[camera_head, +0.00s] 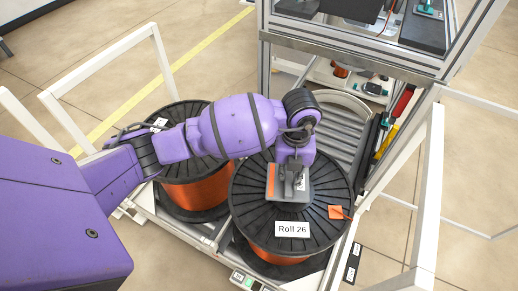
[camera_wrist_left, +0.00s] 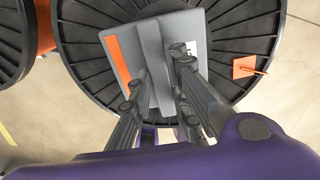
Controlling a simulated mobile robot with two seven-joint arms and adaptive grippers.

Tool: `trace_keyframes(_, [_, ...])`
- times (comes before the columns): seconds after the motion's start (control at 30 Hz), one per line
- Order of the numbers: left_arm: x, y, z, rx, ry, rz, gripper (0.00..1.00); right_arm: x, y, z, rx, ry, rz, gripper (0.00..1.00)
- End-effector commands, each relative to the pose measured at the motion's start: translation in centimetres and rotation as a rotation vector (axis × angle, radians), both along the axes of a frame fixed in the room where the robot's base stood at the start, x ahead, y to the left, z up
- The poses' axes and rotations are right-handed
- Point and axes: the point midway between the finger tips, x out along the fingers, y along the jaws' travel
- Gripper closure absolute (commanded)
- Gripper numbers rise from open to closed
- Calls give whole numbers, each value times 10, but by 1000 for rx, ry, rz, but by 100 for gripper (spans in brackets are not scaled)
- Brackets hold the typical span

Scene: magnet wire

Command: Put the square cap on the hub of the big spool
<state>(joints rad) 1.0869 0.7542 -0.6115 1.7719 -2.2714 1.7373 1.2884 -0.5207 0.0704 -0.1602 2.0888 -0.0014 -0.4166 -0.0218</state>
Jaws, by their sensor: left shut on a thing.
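The big spool (camera_head: 255,213) has a black ribbed top flange, copper-coloured wire and a label reading "Roll 26". The square cap (camera_head: 305,196) is a grey plate with an orange stripe, lying over the middle of the flange; the hub under it is hidden. The cap also shows in the left wrist view (camera_wrist_left: 120,62). My left gripper (camera_head: 296,180) reaches down onto the cap from above. In the left wrist view its two fingers (camera_wrist_left: 158,78) are shut on the raised grey ridge along the cap's middle. I cannot tell whether the cap is fully seated. My right gripper is not in view.
A second copper spool (camera_head: 196,193) stands to the left, partly behind my arm. A small orange tag (camera_head: 336,212) lies on the big spool's flange. White rails (camera_head: 427,200) flank the spools, and a grey roller conveyor (camera_head: 345,125) lies behind.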

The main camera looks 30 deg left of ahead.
Motion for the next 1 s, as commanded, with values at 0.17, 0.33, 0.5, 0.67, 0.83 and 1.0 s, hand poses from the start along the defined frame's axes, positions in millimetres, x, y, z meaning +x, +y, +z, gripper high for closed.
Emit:
trace_keyframes(0.17, [8, -8, -8, -2, -6, -1, 100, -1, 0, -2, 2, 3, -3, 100])
trace_keyframes(0.33, [12, -15, -24, -2, -4, 0, 100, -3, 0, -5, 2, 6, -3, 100])
trace_keyframes(0.5, [12, -14, -47, -2, -4, -2, 100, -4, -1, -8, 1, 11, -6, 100])
trace_keyframes(0.67, [12, -14, -48, -1, -7, -2, 100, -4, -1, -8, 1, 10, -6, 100])
trace_keyframes(0.83, [12, -14, -50, -1, -6, -2, 100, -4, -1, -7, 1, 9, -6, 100])
trace_keyframes(1.0, [12, -14, -51, -1, -6, -2, 68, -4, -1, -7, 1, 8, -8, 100])
